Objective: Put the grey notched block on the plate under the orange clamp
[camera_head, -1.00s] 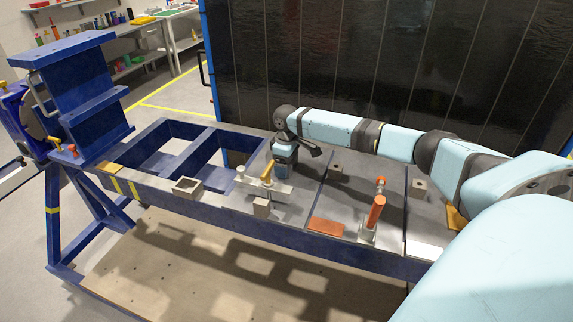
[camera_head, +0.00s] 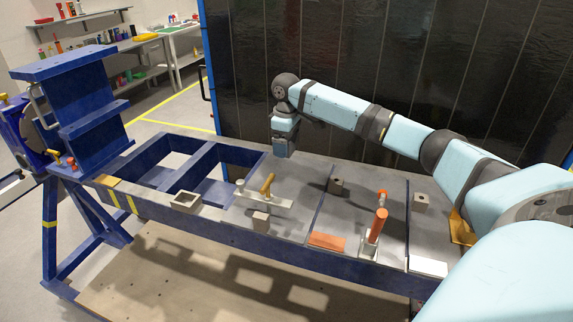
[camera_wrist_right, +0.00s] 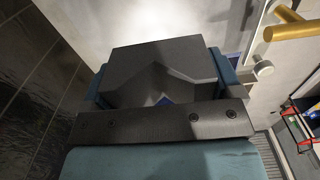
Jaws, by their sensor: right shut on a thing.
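The grey notched block (camera_wrist_right: 165,72) shows in the right wrist view with its V-shaped notch. It sits between the two fingers of my right gripper (camera_wrist_right: 160,80), which is shut on it. In the head view my right gripper (camera_head: 284,150) points down above the bench's back part, behind the yellow-handled clamp, and the block is hard to make out there. The orange clamp (camera_head: 377,224) stands upright near the front edge, to the right of the gripper. The grey plate (camera_head: 350,208) lies around its foot. My left gripper is not in view.
The yellow-handled clamp (camera_head: 267,184) with its silver bar stands in front of the gripper. Small blocks (camera_head: 261,220) and (camera_head: 336,186), a hollow square piece (camera_head: 186,201) and a flat orange pad (camera_head: 327,241) are on the bench. A black panel (camera_head: 350,70) rises behind.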

